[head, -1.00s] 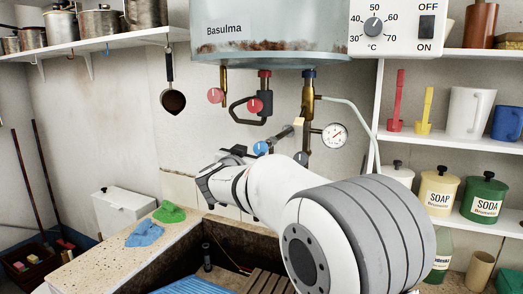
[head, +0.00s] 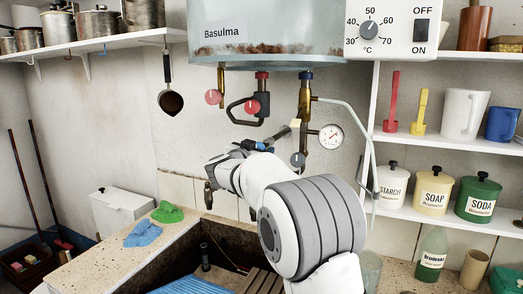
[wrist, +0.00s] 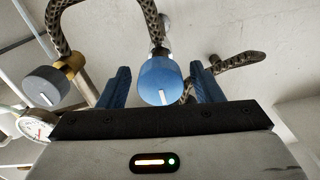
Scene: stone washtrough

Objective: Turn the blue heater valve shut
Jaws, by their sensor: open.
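The blue heater valve knob (wrist: 158,78) is round with a white pointer mark, and it fills the middle of the wrist view. My gripper (wrist: 161,84) is open, with one blue finger on each side of the knob and visible gaps between. I cannot tell how deep the knob sits between the fingers. In the head view, my gripper is below the heater (head: 265,35) at the pipework, and a small patch of blue shows there; the knob is mostly hidden or not distinct from the fingers.
Two red knobs (head: 252,107) hang close above left. A grey knob (head: 298,160) and a pressure gauge (head: 331,136) are close right; the grey knob also shows in the wrist view (wrist: 46,87). The stone trough (head: 180,236) lies below. Shelves with jars stand right.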

